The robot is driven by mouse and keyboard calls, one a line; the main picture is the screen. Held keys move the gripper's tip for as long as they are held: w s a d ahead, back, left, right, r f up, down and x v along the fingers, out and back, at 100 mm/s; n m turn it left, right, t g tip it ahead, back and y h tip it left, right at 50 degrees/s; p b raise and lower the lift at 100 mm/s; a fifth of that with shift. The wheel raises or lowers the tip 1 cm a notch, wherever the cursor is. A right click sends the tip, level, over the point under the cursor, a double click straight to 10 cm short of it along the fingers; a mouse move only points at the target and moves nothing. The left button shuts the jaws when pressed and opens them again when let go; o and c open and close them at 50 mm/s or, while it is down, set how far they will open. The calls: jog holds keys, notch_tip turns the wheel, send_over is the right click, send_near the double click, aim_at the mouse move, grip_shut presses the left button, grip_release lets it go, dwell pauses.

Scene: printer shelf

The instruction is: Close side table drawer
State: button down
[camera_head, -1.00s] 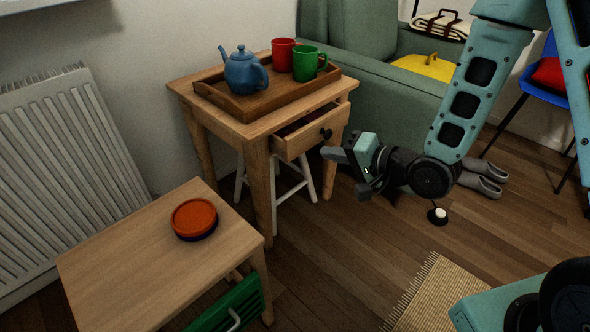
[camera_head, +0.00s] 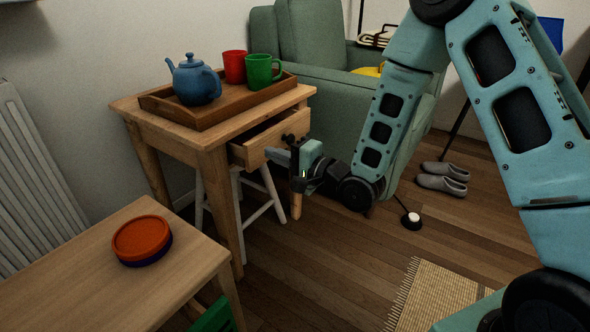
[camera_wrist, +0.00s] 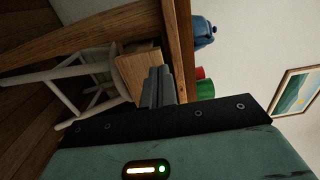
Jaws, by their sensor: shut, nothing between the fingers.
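The wooden side table (camera_head: 180,146) stands against the wall in the head view. Its drawer (camera_head: 262,142) is partly pulled out, with a dark round knob (camera_head: 288,138) on the front. My gripper (camera_head: 272,157) is shut and empty, its fingertips close to the drawer front, just below and left of the knob. I cannot tell whether they touch it. In the wrist view, the shut fingers (camera_wrist: 158,88) overlap the drawer front (camera_wrist: 136,76), and the picture is turned on its side.
A wooden tray (camera_head: 215,115) on the side table holds a blue teapot (camera_head: 196,82), a red mug (camera_head: 234,66) and a green mug (camera_head: 262,72). A white stool (camera_head: 262,200) stands underneath. A green armchair (camera_head: 345,110) is behind my arm. A low table (camera_head: 90,265) stands at front left.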

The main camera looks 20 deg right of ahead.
aim_at(250, 145)
jog(key=shift+b+x, duration=0.9)
jog(key=shift+x, duration=1.4)
jog(key=shift+w+a+r+p, duration=0.1)
jog(key=shift+w+a+p, duration=0.2)
jog(key=shift+w, duration=0.05)
jog(key=shift+p+x, duration=0.45)
jog(key=shift+x, duration=1.1)
